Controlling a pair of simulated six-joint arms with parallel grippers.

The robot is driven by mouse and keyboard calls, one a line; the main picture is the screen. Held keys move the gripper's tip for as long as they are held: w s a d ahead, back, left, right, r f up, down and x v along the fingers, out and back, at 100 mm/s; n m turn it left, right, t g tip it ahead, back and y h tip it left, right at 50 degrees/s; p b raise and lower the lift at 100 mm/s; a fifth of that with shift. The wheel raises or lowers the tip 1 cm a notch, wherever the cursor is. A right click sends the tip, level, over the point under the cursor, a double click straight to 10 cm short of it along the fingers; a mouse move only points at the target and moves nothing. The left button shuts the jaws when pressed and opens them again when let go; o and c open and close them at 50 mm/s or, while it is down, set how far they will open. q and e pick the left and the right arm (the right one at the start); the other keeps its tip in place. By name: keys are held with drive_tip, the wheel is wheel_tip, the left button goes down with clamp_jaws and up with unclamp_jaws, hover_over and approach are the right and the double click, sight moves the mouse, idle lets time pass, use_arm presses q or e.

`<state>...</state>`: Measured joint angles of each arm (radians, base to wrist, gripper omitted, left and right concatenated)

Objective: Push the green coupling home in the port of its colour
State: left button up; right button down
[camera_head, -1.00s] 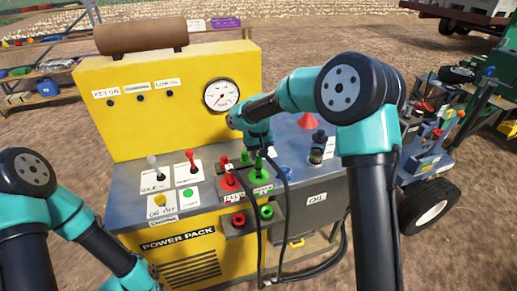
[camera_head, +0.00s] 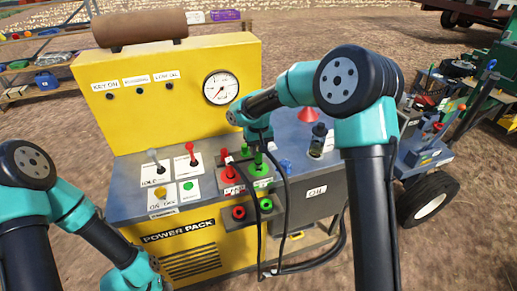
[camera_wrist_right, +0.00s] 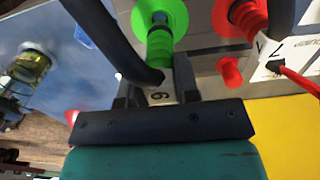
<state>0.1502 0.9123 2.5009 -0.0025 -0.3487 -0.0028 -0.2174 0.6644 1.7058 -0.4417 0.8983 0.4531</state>
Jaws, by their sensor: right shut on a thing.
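The green coupling (camera_head: 259,158) stands upright at the green port (camera_head: 261,170) on the panel's right part. My right gripper (camera_head: 258,145) is above it, shut on the coupling. In the right wrist view, the ribbed green coupling (camera_wrist_right: 160,48) meets the round green collar of the port (camera_wrist_right: 158,8), and a black hose (camera_wrist_right: 110,35) bends away from it past my right gripper (camera_wrist_right: 157,88). I cannot tell whether the coupling is fully seated. My left arm is at the lower left; its gripper is not clearly visible.
Below are a red ring (camera_head: 239,212) and a green ring (camera_head: 266,205). Switch levers (camera_head: 190,152) are farther left; a dark fitting (camera_head: 318,138) is to the right. Black hoses (camera_head: 270,235) hang in front.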

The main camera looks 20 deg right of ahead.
sight(258, 156)
drive_tip(key=shift+f, duration=1.9)
idle(5.5)
drive_tip(key=c, duration=0.8)
unclamp_jaws()
